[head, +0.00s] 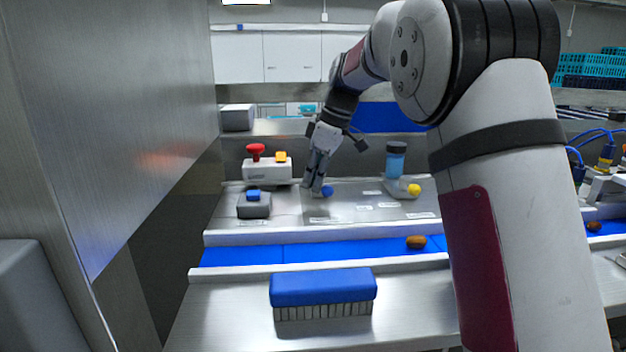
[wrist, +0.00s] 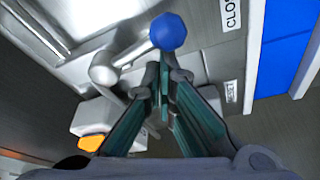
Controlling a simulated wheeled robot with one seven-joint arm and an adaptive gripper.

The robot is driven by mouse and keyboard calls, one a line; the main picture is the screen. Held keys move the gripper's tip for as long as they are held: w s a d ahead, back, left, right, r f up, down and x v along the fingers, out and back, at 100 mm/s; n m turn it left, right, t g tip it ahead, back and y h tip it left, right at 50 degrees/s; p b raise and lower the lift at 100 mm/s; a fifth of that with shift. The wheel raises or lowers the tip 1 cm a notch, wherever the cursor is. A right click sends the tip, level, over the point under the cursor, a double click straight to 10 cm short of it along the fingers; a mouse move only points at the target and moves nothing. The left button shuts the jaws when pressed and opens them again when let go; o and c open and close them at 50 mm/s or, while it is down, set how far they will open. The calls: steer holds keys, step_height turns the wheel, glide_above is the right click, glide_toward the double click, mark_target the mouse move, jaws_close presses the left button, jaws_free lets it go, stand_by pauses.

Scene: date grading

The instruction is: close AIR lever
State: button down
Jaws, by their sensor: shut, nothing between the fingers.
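In the wrist view, the blue knob (wrist: 167,31) sits at the end of a grey arm that runs from a round pivot (wrist: 103,69). My gripper (wrist: 164,72) is shut and empty, its fingertips close beside the lever arm, just short of the knob. I cannot tell whether they touch. A label reading "CLO" (wrist: 232,12) is cut off at the top, right of the knob. No AIR label is legible.
A white box with a red button (head: 256,150) and a grey box with a blue button (head: 254,205) stand left of the gripper. A yellow-knobbed part (head: 413,189) and blue-grey bottle (head: 396,160) stand right. A blue belt (head: 320,250) and blue brush (head: 323,287) lie nearer.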

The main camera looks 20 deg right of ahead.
steer(key=shift+s+d+n, duration=0.1)
steer(key=shift+d+n, duration=0.15)
steer(key=shift+n, duration=0.35)
steer(key=n+b, duration=0.1)
steer(key=d+n+g, duration=0.1)
steer(key=n, duration=0.1)
steer(key=shift+s+d+y+b, duration=0.1)
steer(key=shift+d+y+b, duration=0.15)
steer(key=shift+y+b, duration=0.1)
steer(key=n, duration=0.1)
steer(key=d+n+g, duration=0.1)
steer(key=n, duration=0.1)
steer(key=shift+d+b, duration=0.3)
steer(key=shift+d, duration=0.55)
steer(key=shift+w+d+n+g, duration=0.3)
steer(key=shift+w+d+n, duration=0.05)
steer(key=shift+n, duration=0.55)
steer(key=shift+w+d, duration=0.45)
steer(key=shift+d, duration=0.05)
steer(key=shift+w+d, duration=0.15)
steer(key=v, duration=0.7)
steer(key=shift+r, duration=0.25)
